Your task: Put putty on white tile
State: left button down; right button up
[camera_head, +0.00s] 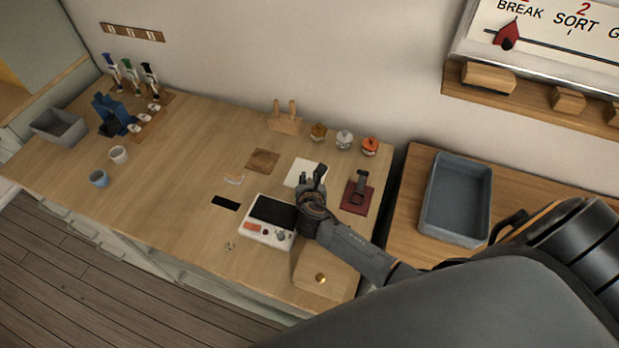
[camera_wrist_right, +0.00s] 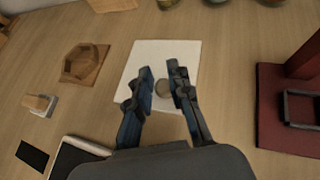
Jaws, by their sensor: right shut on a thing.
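The white tile (camera_head: 297,174) lies flat on the wooden counter, partly behind my right gripper in the head view. In the right wrist view the white tile (camera_wrist_right: 146,60) is below and beyond the fingers. My right gripper (camera_head: 314,174) is over the tile, its fingertips (camera_wrist_right: 164,84) closed around a small greyish-brown lump, the putty (camera_wrist_right: 164,92). The lump shows between the fingers against the tile. I cannot tell whether it touches the tile. My left gripper is not in view.
A dark red stand (camera_head: 357,193) is right of the tile, and a brown wooden dish (camera_head: 263,160) is left. A white device with a dark screen (camera_head: 271,216) is in front. Several jars (camera_head: 344,139) stand behind. A grey bin (camera_head: 457,197) is on the right counter.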

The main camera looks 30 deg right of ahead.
jog(key=o, duration=0.8)
jog(key=shift+f, duration=0.1)
jog(key=v, duration=1.2)
